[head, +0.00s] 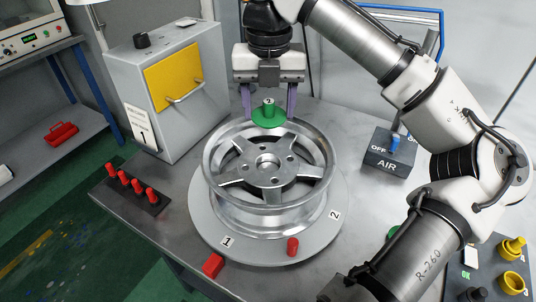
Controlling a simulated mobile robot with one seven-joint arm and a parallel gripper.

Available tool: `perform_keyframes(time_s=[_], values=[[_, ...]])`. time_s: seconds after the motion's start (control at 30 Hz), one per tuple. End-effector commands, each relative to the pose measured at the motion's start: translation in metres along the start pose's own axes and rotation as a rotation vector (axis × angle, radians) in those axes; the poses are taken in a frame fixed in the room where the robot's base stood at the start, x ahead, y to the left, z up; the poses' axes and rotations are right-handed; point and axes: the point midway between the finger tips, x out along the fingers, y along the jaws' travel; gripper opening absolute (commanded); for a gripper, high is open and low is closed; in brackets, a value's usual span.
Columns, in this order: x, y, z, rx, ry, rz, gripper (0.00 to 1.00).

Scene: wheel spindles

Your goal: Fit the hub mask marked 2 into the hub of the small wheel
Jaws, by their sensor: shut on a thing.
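A silver wheel (232,205) with several spokes lies flat on a round grey turntable (205,225). Its hub hole (267,160) is open in the middle. My gripper (269,110) points down above the far side of the wheel. Its purple fingers are shut on the green hub mask marked 2 (268,119), a disc with a short upright knob. The mask is above the wheel, behind the hub in the picture. The exact gap below it cannot be told.
A red peg (292,246) stands on the turntable's front, and a red block (212,266) is at the table edge. A rack of red pegs (133,192) is at left. A grey cabinet (135,75) and an AIR switch box (388,158) flank the wheel. My arm covers the right front.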

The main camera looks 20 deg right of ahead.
Motion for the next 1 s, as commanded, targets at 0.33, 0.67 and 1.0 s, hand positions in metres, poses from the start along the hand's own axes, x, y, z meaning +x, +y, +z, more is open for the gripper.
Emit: perform_keyframes(time_s=[0.33, 0.67, 1.0], values=[[0.075, 0.000, 0.000, 0.002, -0.001, -0.002, 0.36], [0.112, 0.000, 0.000, 0.000, 0.000, -0.002, 0.36], [0.123, 0.000, 0.000, 0.000, -0.001, 0.000, 0.36]])
